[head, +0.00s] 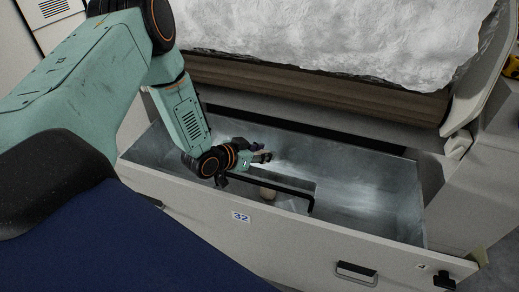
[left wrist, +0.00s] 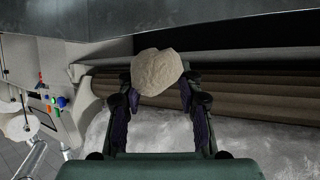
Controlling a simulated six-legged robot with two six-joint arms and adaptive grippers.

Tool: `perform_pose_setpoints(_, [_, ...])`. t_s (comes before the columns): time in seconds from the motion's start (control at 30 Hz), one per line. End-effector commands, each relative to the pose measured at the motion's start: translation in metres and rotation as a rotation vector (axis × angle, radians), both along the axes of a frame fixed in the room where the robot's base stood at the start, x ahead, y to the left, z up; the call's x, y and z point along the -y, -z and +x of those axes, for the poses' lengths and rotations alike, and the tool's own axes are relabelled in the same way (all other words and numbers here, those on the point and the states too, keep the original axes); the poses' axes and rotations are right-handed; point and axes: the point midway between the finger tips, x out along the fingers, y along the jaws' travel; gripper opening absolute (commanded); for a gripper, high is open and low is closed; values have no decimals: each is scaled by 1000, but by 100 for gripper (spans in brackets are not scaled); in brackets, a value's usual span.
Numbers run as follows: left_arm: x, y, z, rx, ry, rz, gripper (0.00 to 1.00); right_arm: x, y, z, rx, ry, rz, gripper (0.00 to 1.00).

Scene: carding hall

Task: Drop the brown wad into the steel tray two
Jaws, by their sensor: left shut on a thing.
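My left gripper (head: 262,156) reaches down into a long steel-lined tray (head: 375,205) that sits open below the machine. In the left wrist view, my left gripper (left wrist: 157,94) is shut on a pale brown wad (left wrist: 158,71), with a dark finger on each side of it. In the head view the held wad is mostly hidden by the fingers. No number two is readable on the tray. My right gripper is not in view.
A roller (head: 310,86) with white fibre (head: 340,35) hangs behind and above the tray. The right part of the tray looks empty.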

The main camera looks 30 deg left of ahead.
Motion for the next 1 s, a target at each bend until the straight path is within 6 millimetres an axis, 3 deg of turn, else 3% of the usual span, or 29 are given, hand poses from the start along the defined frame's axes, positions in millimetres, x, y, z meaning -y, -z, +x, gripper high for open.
perform_pose_setpoints(0.1, [-17, 24, 21, -2, -112, 4, 19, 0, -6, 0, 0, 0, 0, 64])
perform_pose_setpoints(0.3, [-30, 46, 40, -1, -242, 0, 19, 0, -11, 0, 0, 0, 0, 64])
perform_pose_setpoints(0.67, [-36, 62, 44, -2, -295, -2, 19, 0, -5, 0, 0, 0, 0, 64])
perform_pose_setpoints(1.0, [-36, 97, 43, -3, -294, -1, 19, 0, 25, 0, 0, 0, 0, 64])
